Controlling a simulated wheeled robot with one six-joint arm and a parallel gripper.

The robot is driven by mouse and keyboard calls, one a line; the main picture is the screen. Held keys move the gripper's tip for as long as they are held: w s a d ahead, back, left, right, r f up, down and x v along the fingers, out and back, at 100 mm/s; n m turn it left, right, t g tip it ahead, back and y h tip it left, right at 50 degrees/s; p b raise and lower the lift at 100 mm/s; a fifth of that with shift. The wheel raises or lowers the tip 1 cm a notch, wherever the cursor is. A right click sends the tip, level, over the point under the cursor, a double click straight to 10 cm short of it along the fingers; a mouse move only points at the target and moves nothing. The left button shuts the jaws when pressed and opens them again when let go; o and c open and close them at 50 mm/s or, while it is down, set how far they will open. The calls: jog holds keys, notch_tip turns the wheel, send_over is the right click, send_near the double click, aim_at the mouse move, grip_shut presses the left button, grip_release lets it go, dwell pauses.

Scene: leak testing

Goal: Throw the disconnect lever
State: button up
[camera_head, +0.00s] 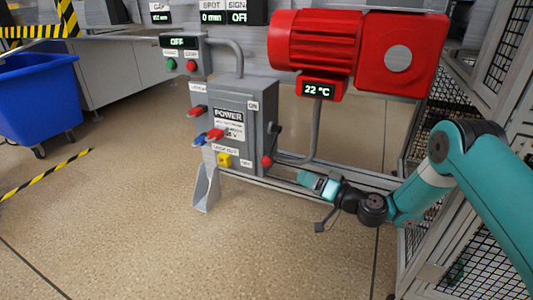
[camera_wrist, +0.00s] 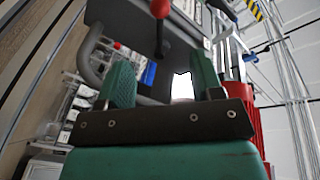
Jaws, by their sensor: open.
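The disconnect lever (camera_head: 267,161) is on the right side of the grey power box (camera_head: 228,122). It has a dark arm and a red knob, and the knob hangs low, beside the lower label that seems to read OFF. An ON label sits higher on the box. My gripper (camera_head: 304,178) is to the right of the knob and slightly lower, apart from it. In the wrist view, the red knob (camera_wrist: 160,9) shows at the top, beyond the two green fingers of my gripper (camera_wrist: 162,76). The fingers are spread and nothing is between them.
A red motor (camera_head: 313,42) with a 22 °C display is above my gripper. A grey conduit (camera_head: 317,130) runs down behind the lever. Red, blue and yellow connectors are on the box front. Mesh fencing (camera_head: 480,245) stands at the right. The floor in front is clear.

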aim_at(267, 160)
jog(key=b+x, duration=0.5)
jog(key=x, duration=0.9)
jog(key=shift+a+f+b, duration=0.15)
jog(key=shift+b, duration=0.2)
jog(key=shift+w+a, duration=0.3)
grip_shut()
